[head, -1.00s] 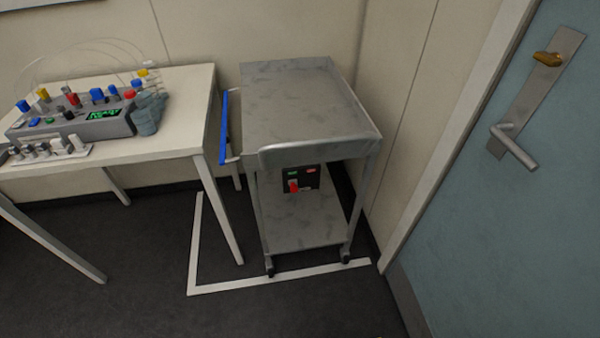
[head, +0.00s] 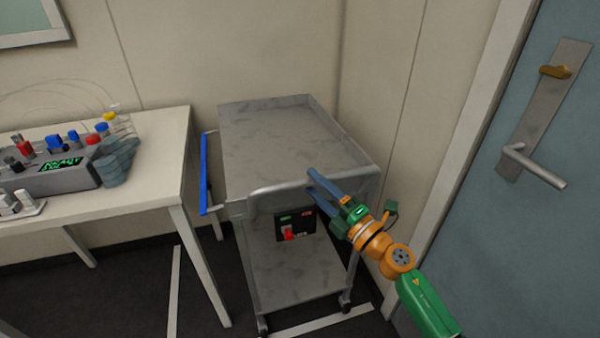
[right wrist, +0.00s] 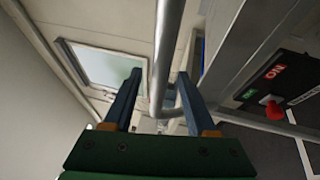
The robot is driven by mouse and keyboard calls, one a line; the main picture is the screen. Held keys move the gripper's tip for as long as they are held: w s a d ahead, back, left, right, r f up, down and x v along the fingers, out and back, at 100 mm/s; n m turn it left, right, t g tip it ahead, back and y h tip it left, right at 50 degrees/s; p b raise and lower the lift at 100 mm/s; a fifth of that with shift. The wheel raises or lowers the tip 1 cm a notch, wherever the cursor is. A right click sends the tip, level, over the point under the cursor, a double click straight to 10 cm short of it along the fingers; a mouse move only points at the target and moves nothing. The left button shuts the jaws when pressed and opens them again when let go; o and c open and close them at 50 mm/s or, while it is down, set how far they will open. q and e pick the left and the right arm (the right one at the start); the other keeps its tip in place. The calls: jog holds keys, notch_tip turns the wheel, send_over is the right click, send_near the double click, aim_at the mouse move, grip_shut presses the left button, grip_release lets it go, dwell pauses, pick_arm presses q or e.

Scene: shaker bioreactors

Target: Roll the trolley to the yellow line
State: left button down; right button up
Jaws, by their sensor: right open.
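The grey metal trolley (head: 285,140) stands against the wall in the head view, with a top tray, a lower shelf and a rounded metal rail (head: 270,188) along its near edge. A blue bar (head: 204,172) is on its left side. My right gripper (head: 311,180) is at the rail's right part, fingers open. In the right wrist view, a metal tube (right wrist: 165,50) shows between the open fingers (right wrist: 158,74); I cannot tell whether they touch it. My left gripper is not in view. No yellow line shows; the floor lines seen are white.
A white table (head: 150,175) with a bioreactor unit (head: 60,165) stands close on the trolley's left. A blue-grey door (head: 520,240) with a lever handle is on the right. White floor tape (head: 320,322) runs around the trolley. A dark box with a red switch (head: 289,235) is on the trolley.

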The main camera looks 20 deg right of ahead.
aim_at(307, 178)
jog(key=x, duration=0.5)
grip_shut()
dwell(1.4)
